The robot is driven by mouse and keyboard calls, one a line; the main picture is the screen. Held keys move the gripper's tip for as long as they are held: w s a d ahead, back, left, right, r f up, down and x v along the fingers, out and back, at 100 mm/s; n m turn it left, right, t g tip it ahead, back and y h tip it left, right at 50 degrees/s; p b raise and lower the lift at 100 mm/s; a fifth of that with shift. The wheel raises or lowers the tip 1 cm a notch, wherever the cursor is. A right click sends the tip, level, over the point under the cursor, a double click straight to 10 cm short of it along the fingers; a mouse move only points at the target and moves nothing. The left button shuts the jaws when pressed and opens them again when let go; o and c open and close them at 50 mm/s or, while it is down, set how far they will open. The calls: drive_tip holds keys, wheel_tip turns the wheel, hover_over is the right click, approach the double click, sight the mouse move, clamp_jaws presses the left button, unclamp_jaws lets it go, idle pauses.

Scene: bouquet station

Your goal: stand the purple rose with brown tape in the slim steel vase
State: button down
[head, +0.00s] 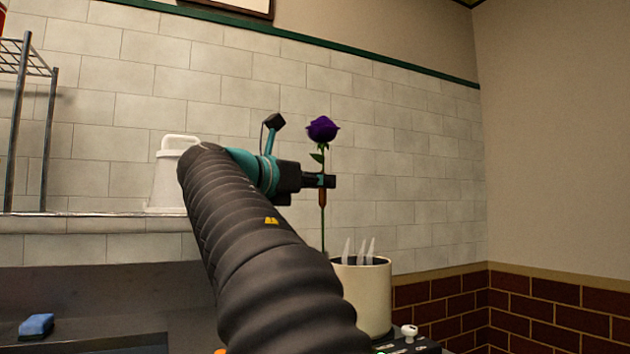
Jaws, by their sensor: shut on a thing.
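The purple rose (322,130) is upright, bloom at the top, with green leaves below it. Brown tape (322,197) shows around its stem just below the jaws. My gripper (325,181) is shut on the stem, between the leaves and the tape. The lower stem hangs down beside the left rim of a cream pot, and its bottom end is hidden. I cannot make out a slim steel vase in this view.
The cream pot (368,300) holds several pale pointed pieces. A white lidded container (166,180) stands on the ledge behind my arm. A wire rack (28,110) is at the left. A blue sponge (37,325) lies at lower left. The tiled wall is behind.

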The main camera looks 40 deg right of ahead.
sight(322, 245)
drive_tip(key=shift+f+b, duration=3.5)
drive_tip(key=shift+f, duration=2.35)
drive_tip(key=shift+f+b, duration=0.6)
drive_tip(key=shift+f, duration=0.95)
drive_tip(key=shift+c, duration=2.2)
unclamp_jaws()
drive_tip(key=shift+a, duration=0.2)
drive_tip(key=shift+s+a+p, duration=0.2)
drive_tip(key=shift+a+p, duration=0.35)
drive_tip(key=shift+a, duration=1.75)
drive_tip(key=shift+a, duration=0.1)
drive_tip(key=shift+s+a+p, duration=0.2)
drive_tip(key=shift+a+p, duration=0.55)
drive_tip(key=shift+a, duration=1.65)
